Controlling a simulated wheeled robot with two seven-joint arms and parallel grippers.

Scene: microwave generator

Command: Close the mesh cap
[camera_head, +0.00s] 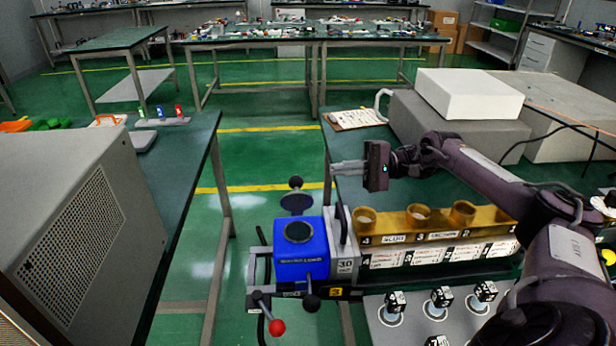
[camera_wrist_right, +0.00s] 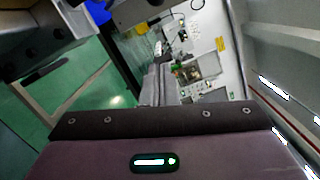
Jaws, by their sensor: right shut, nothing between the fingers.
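A blue box (camera_head: 302,262) stands at the left end of the device, with a round dark opening or insert (camera_head: 298,232) in its top. A dark round disc (camera_head: 297,202), apparently the mesh cap, stands up behind the box, apart from that top; a dark ball knob (camera_head: 296,182) shows above it. I cannot make out any mesh. My right gripper (camera_head: 334,168) is shut and empty, to the right of the disc and higher in the picture, pointing left. In the right wrist view its grey fingers (camera_wrist_right: 158,86) are together. My left gripper is not in view.
Brass cups on a labelled rack (camera_head: 436,222) stand right of the box. An upright black handle (camera_head: 342,224) is beside the box. A red ball lever (camera_head: 277,327) sticks out in front. A white box (camera_head: 468,93) lies behind my right arm. A grey cabinet (camera_head: 75,220) stands left.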

